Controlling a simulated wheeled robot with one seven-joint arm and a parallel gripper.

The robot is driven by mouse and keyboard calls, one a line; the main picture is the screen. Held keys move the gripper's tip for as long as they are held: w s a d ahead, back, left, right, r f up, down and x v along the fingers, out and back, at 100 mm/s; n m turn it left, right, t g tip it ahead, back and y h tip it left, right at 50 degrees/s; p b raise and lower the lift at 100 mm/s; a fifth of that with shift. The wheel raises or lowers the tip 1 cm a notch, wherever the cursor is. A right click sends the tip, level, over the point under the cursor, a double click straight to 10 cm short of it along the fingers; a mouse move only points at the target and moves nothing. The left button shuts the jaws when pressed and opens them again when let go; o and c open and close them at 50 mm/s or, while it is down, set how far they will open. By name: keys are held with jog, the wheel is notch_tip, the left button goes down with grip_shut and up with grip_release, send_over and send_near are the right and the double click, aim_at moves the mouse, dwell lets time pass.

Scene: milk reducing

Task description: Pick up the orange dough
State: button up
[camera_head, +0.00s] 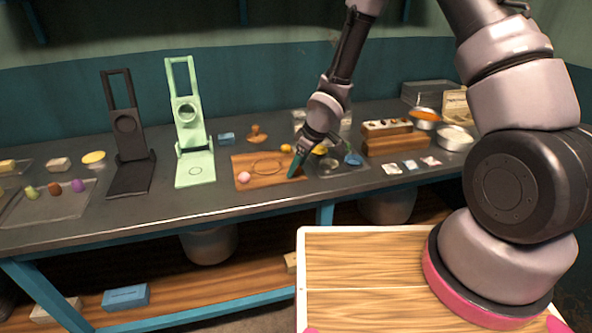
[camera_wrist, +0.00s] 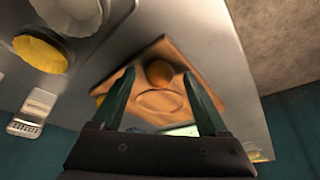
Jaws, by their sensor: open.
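In the wrist view, a round orange-brown dough ball (camera_wrist: 159,72) lies on the wooden board (camera_wrist: 185,62), past the fingertips and between their lines. My gripper (camera_wrist: 157,72) is open and empty; a gap shows between each finger and the ball. In the head view, my gripper (camera_head: 295,170) points down over the right end of the board (camera_head: 245,160). A small orange lump (camera_head: 286,148) shows at the board's back edge, just left of the gripper. I cannot tell whether it is the same ball, as the fingers hide part of the board.
A pink ball (camera_head: 244,177) sits on the board's front left. A green stand (camera_head: 195,150) and a black stand (camera_head: 128,150) rise to the left. A wooden block rack (camera_head: 393,143) stands to the right, beside small packets (camera_head: 391,169). The counter's front strip is mostly clear.

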jog(key=shift+f, duration=0.15)
grip_shut()
